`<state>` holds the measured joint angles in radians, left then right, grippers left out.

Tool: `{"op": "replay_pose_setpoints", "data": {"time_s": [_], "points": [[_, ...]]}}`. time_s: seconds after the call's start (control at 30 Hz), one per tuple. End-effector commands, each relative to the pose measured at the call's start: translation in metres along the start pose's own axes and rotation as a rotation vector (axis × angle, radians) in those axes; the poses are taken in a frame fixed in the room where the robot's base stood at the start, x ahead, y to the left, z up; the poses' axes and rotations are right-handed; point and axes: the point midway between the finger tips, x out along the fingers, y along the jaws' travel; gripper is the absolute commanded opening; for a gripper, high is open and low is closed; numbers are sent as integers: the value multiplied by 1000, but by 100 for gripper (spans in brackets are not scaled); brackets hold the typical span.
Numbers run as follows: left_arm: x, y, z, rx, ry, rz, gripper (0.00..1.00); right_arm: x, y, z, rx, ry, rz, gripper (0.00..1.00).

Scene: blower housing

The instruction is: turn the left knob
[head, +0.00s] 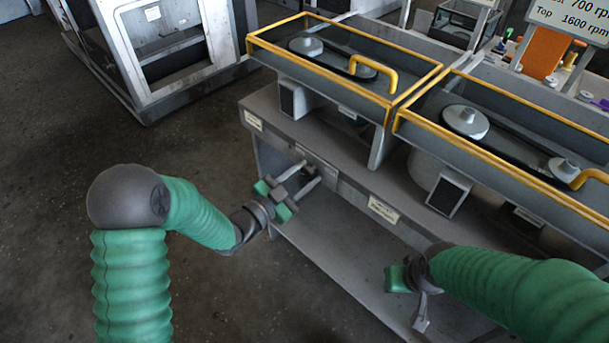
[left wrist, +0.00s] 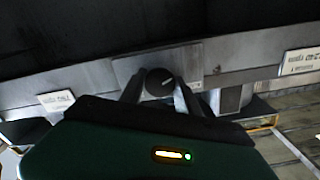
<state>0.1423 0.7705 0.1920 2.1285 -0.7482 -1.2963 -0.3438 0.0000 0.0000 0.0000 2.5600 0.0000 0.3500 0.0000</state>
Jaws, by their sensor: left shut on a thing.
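The left knob (left wrist: 160,82) is a dark round knob with a pale line on its face, on the grey front panel in the left wrist view. My left gripper (head: 305,180) reaches the panel under the left blower unit, and its fingers also show in the left wrist view (left wrist: 158,92), one on each side of the knob. It is shut on the knob. In the head view the knob is hard to make out behind the fingers. My right gripper (head: 410,300) hangs low at the right, apart from the panel; whether its jaws are open is unclear.
Two yellow-edged blower housings (head: 395,125) with belts and pulleys sit on the grey bench (head: 262,105). A white label (head: 383,210) is on the bench front. A lower shelf (head: 330,250) lies below. A grey-framed machine (head: 150,100) stands back left. Dark floor at left is clear.

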Motion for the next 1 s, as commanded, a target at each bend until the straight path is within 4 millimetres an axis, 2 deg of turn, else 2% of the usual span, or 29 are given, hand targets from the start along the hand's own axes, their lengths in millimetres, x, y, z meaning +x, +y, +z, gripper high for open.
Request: {"op": "replay_pose_setpoints", "data": {"time_s": [0.27,0.47,1.0], "points": [[0,0,0,-29,-1,1,0,-2,0,-1,0,0,0,36],[0,-1,-1,-121,-2,0,0,-9,0,-2,0,0,0,36],[0,-2,-2,-602,-2,-1,0,-38,0,-9,0,0,0,36]]}}
